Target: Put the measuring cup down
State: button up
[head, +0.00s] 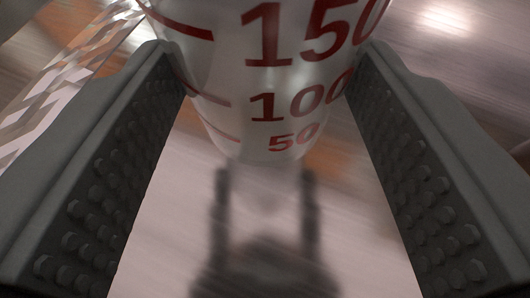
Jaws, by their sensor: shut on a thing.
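The measuring cup (240,100) is white with red level marks, and 150, 100 and 50 can be read on it. It fills the top middle of the head view, and its upper part is cut off by the frame. My gripper (265,75) is shut on the cup, with one dark studded finger on each side of it. The cup's narrow lower end points down the picture. A blurred shadow of the gripper and cup lies on the pale surface (170,240) below. I cannot tell whether the cup touches that surface.
A white and brown patterned strip (62,85) runs slanting at the upper left. A brownish wood-like surface (440,75) with a bright reflection lies at the upper right. The pale surface below the cup looks clear between my fingers.

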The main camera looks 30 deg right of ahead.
jog(key=shift+f, duration=1.1)
jog(key=shift+f, duration=0.2)
jog(key=o, duration=1)
jog(key=v, duration=1.7)
jog(key=shift+a+r, duration=0.25)
jog(key=shift+r, duration=0.05)
